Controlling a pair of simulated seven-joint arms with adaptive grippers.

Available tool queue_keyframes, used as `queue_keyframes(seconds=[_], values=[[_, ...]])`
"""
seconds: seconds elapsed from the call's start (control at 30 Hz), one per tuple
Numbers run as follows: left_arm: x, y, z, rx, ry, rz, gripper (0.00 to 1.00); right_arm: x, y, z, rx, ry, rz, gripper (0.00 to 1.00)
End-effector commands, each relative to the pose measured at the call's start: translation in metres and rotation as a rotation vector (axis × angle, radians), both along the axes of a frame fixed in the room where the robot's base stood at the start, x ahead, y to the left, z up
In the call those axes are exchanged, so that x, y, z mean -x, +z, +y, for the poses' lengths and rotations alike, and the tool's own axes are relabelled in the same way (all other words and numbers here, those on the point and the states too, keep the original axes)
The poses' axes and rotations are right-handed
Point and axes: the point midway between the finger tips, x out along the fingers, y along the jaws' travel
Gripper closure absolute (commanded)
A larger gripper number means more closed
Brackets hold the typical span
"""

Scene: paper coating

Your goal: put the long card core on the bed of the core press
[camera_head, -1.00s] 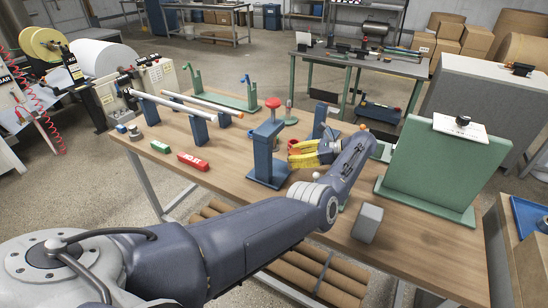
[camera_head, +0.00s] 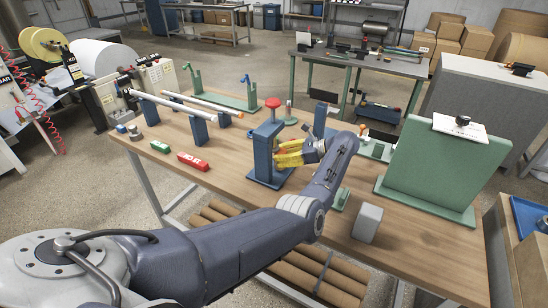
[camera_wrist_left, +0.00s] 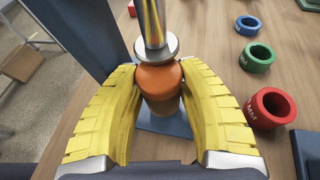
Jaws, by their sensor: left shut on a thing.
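The core press (camera_head: 264,160) is a blue stand with a red knob on top, near the middle of the table. My left gripper (camera_head: 288,157) reaches into it from the right. In the left wrist view, its yellow fingers (camera_wrist_left: 160,88) are shut around an upright core (camera_wrist_left: 166,106) with a tan body and an orange top. The metal ram (camera_wrist_left: 153,30) with its round disc is just above the orange top. The blue press bed (camera_wrist_left: 165,126) shows below the core. I cannot tell whether the core's lower end touches the bed. My right gripper is not in view.
Red (camera_wrist_left: 272,106), green (camera_wrist_left: 257,57) and blue (camera_wrist_left: 248,25) rings lie on the table beside the press. A grey block (camera_head: 367,222) and a green upright panel (camera_head: 440,165) stand to the right. A red block (camera_head: 192,161) and white rollers on blue stands are to the left.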

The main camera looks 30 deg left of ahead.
Motion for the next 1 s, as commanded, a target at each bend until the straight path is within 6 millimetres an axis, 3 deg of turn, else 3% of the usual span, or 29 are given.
queue_keyframes(seconds=[0.3,0.87,0.9,1.0], values=[[0.009,-0.002,0.028,-0.001,0.0,0.0,0.93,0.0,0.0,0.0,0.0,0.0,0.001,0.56],[0.008,-0.015,0.027,0.0,0.0,0.001,0.93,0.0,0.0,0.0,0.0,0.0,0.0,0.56],[0.008,-0.015,0.027,0.0,0.0,0.001,0.55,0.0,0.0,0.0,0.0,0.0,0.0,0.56],[0.008,-0.015,0.027,0.0,0.0,0.001,0.51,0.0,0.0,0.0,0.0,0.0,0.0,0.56]])
